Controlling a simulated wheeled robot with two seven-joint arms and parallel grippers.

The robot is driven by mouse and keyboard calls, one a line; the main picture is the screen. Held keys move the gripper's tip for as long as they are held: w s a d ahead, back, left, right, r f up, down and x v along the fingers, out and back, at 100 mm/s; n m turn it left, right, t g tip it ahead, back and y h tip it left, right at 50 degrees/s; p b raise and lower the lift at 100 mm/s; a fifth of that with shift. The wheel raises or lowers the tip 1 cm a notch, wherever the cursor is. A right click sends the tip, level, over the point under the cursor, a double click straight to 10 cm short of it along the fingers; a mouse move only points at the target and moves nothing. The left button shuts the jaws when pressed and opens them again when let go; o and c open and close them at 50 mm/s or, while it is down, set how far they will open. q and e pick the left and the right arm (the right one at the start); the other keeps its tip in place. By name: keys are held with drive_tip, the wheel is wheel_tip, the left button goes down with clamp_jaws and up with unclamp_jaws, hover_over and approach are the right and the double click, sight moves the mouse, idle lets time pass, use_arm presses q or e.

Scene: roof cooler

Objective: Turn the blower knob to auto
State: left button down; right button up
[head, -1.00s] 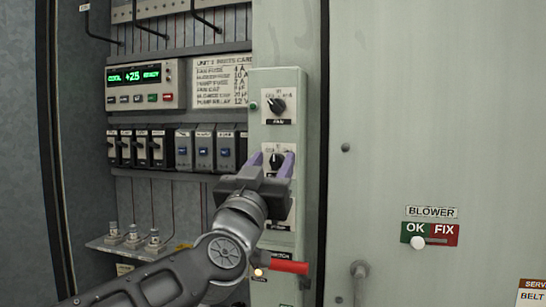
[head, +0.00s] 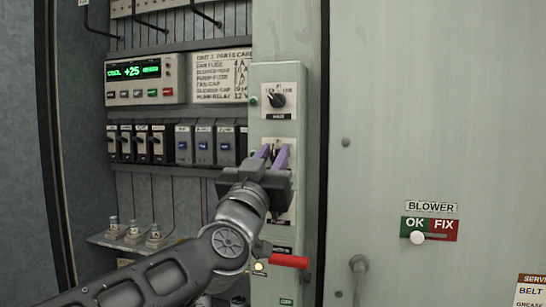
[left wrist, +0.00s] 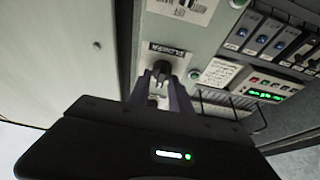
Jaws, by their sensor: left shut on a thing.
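The blower knob is a black rotary knob (left wrist: 161,70) on a white plate, second from the top on the pale green switch panel (head: 302,95). In the left wrist view, the label beside it is upside down and appears to read BLOWER. My left gripper (head: 272,154) is shut on the knob, one purple finger on each side. The fingers also show in the left wrist view (left wrist: 163,78). The fingers hide most of the knob in the head view, so I cannot tell its setting. My right gripper is not in view.
Another black knob (head: 277,100) sits above. A red lever (head: 289,261) sticks out below, near my left arm. A controller with a green display (head: 145,78) and a row of breakers (head: 205,146) are to the left. A BLOWER OK/FIX slider (head: 418,237) is on the right-hand panel.

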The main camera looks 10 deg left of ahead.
use_arm(q)
drive_tip(key=shift+n+y+p, duration=0.3)
drive_tip(key=shift+n+y, duration=0.1)
drive_tip(key=shift+n, duration=0.4)
drive_tip(key=n+y+p, duration=0.1)
drive_tip(key=n+y, duration=0.1)
drive_tip(key=n, duration=0.3)
drive_tip(key=shift+y, duration=0.4)
drive_tip(key=shift+n+g+y+p, duration=0.45)
drive_tip(key=shift+n+y, duration=0.15)
drive_tip(key=shift+n, duration=0.7)
drive_tip(key=shift+n+g+y+p, duration=0.4)
drive_tip(key=shift+n+y, duration=0.2)
drive_tip(key=shift+n, duration=0.7)
drive_tip(key=shift+a, duration=0.1)
drive_tip(key=c, duration=1.2)
unclamp_jaws()
